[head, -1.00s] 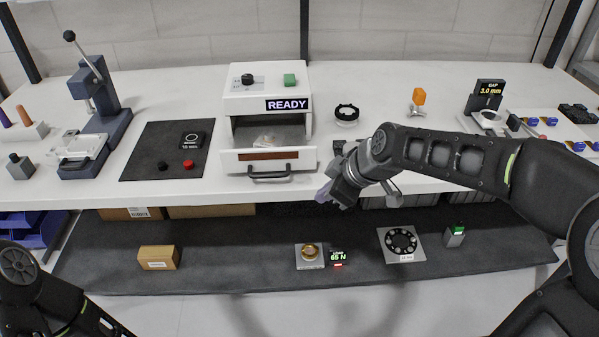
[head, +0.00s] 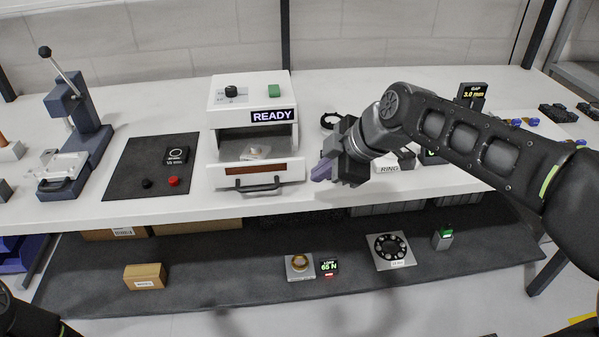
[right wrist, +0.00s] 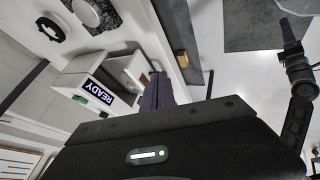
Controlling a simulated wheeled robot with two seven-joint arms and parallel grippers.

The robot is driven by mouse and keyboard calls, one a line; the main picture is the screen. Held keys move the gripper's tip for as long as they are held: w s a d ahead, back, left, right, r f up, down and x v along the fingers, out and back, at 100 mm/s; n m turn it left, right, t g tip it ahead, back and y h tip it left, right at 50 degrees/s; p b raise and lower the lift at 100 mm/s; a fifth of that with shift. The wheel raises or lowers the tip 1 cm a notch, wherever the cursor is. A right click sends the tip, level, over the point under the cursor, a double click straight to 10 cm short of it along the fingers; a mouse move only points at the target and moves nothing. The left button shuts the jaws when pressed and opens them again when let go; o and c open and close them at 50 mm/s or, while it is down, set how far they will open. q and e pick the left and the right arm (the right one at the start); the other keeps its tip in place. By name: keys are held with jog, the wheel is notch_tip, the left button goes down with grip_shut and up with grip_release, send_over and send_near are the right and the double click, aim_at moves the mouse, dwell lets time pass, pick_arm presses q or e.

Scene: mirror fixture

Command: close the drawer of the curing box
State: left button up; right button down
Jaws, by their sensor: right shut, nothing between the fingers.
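The curing box (head: 222,95) is a white housing with a READY sign, standing on the bench left of centre. Its drawer (head: 213,175) is pulled out toward me, with a dark handle (head: 253,187) on the front. A small pale piece (head: 256,152) lies inside. My right gripper (head: 320,171) is shut and empty, just right of the drawer front and apart from it. In the right wrist view its fingers (right wrist: 157,88) are together, beside the box (right wrist: 84,83). Part of my left arm shows at the head view's lower left; what seems its gripper (right wrist: 289,35) is small in the wrist view.
A dark mat (head: 130,178) with a red button (head: 174,181) and a lever press (head: 70,120) stand to the left. A black ring (head: 329,120) and a RING-labelled holder (head: 388,167) are near my right gripper. A lower shelf (head: 220,270) holds several items.

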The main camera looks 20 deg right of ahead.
send_near(290, 181)
notch_tip(290, 181, down, 3)
jog(key=s+a, duration=0.2)
pick_arm(q)
jog(key=shift+r+p, duration=1.15)
jog(key=shift+r, duration=0.05)
pick_arm(e)
jog(key=shift+w+d+f, duration=0.1)
jog(key=shift+w+d, duration=0.05)
jog(key=shift+w, duration=0.6)
jog(key=shift+w+d+f, duration=0.1)
jog(key=shift+w, duration=0.7)
jog(key=shift+w+d+f, duration=0.15)
jog(key=shift+w, duration=0.6)
